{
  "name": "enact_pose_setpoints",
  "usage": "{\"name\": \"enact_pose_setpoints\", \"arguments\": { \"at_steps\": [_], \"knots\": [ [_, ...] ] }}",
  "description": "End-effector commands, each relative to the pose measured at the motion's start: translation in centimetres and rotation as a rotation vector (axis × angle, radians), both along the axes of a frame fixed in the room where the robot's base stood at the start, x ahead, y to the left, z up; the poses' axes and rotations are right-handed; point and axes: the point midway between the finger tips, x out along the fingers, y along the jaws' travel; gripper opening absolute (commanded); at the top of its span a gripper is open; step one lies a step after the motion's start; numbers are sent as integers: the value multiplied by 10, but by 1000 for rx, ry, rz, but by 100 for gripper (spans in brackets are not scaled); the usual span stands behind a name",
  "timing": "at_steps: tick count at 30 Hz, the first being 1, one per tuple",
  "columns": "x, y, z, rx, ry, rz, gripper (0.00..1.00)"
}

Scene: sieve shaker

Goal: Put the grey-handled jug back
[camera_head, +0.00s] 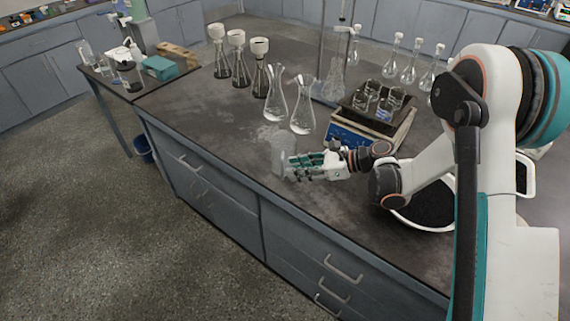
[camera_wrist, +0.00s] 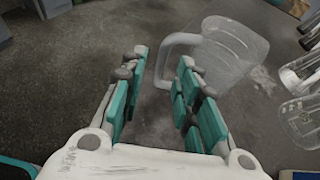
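A clear jug (camera_head: 283,148) with a pale grey handle stands near the front edge of the dark bench, partly hidden by my gripper in the head view. In the wrist view the jug (camera_wrist: 236,52) is upright, with its handle (camera_wrist: 165,62) facing me. My gripper (camera_head: 293,165) is low over the bench, to the right of the jug. In the wrist view my gripper (camera_wrist: 163,58) has its fingers apart, and the handle shows in the gap at the fingertips. I cannot tell whether a finger touches it.
Two conical flasks (camera_head: 276,100) stand behind the jug. A blue shaker (camera_head: 360,138) carrying several beakers is to their right. A round dark pan (camera_head: 428,208) lies under my arm. Several flasks with white tops (camera_head: 237,60) stand farther back. Bench left of the jug is clear.

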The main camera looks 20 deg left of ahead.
Motion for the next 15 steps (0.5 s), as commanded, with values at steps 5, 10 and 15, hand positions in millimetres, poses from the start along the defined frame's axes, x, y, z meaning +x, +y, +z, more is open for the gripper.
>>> {"name": "enact_pose_setpoints", "arguments": {
  "at_steps": [5, 10, 15],
  "knots": [
    [2, -37, 18, 0, 1, -4, 29],
    [3, -63, 27, 0, 1, -1, 29],
    [3, -75, 31, 0, 0, 0, 29]
  ]
}}
